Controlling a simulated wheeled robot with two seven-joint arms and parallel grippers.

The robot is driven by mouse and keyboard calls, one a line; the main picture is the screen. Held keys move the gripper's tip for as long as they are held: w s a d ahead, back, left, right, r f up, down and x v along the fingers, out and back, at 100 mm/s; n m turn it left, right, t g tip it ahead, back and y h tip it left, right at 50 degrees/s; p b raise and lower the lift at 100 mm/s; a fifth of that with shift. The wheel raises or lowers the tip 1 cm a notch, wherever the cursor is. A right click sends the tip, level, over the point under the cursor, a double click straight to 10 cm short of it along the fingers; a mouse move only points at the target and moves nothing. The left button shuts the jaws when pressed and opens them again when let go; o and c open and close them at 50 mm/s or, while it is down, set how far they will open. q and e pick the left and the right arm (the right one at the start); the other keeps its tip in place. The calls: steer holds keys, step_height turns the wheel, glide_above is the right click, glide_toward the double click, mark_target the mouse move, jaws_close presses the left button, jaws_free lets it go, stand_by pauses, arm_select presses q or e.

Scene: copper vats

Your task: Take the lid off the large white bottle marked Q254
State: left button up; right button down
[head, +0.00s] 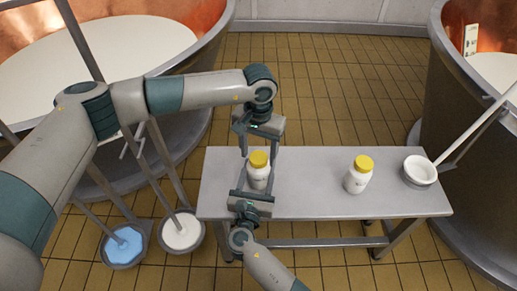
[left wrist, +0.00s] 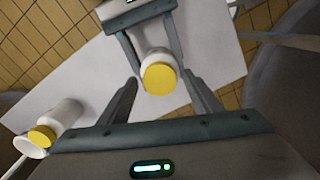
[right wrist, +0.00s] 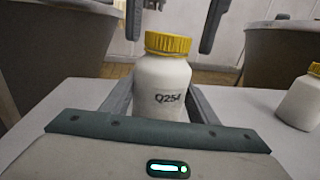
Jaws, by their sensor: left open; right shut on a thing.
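The white bottle marked Q254 (right wrist: 155,85) stands upright at the left part of the grey table, with a ribbed yellow lid (right wrist: 168,42) on it. In the head view the bottle (head: 258,178) is between the fingers of my right gripper (head: 256,184), which is shut on its body from the near side. My left gripper (head: 259,154) points down from above, open, its fingers on either side of the lid and apart from it. In the left wrist view the lid (left wrist: 159,78) lies between the left fingertips. The left fingers also show at the top of the right wrist view.
A second white bottle with a yellow lid (head: 358,175) stands further right on the table (head: 310,190). A white scoop (head: 420,170) with a long handle is at the table's right end. Copper vats stand on both sides. Two buckets (head: 180,232) are on the floor at left.

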arm_select(q)
steer(key=shift+c, duration=0.2)
steer(key=c, duration=1.1)
steer(key=shift+o, duration=0.2)
